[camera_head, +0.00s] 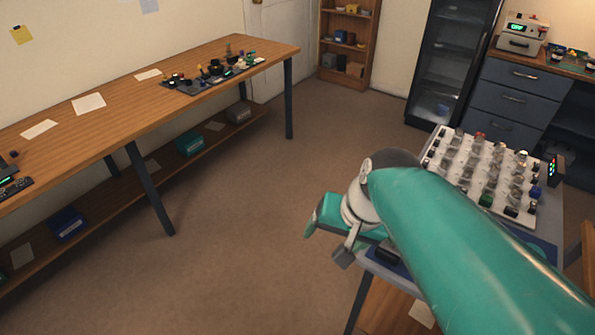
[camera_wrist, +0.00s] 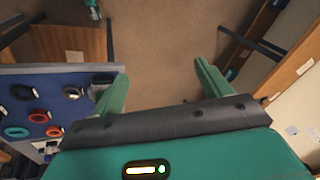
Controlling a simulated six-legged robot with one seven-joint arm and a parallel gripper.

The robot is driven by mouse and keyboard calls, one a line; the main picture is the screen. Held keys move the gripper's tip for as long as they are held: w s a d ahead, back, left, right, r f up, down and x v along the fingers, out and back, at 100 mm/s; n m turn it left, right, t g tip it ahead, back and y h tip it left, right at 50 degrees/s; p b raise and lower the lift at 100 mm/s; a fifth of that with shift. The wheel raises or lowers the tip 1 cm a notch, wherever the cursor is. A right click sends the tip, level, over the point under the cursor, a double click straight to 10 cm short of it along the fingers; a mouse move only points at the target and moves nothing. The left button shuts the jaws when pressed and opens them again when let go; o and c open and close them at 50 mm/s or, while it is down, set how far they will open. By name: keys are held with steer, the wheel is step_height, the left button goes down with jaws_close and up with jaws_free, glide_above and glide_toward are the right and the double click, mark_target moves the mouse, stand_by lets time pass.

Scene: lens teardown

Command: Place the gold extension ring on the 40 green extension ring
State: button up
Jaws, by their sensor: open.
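My gripper (camera_wrist: 160,72) is open and empty in the wrist view, with its green fingers wide apart over bare floor. It also shows in the head view (camera_head: 328,238), partly hidden by my arm, off the left edge of the table. A green ring (camera_wrist: 17,132) lies on a blue mat (camera_wrist: 55,75) at the left of the wrist view; I cannot read whether it is the 40 one. My left finger is beside the mat's edge, apart from the ring. I cannot make out a gold ring in either view.
Red rings (camera_wrist: 38,115) and dark rings (camera_wrist: 71,93) share the mat. A white board with several small parts (camera_head: 485,168) stands on the same table, partly behind my arm. A long wooden bench (camera_head: 120,90) stands at left. Open floor (camera_head: 240,200) lies between.

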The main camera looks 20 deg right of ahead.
steer(key=r+n, duration=0.1)
steer(key=n, duration=0.1)
steer(key=a+r+n+t+h, duration=0.1)
steer(key=r, duration=0.1)
steer(key=s+a+r+n+t, duration=0.1)
steer(key=n, duration=0.1)
steer(key=shift+s+a+r+n+h, duration=0.1)
steer(key=shift+a+r+n+h, duration=0.2)
steer(key=shift+h, duration=0.1)
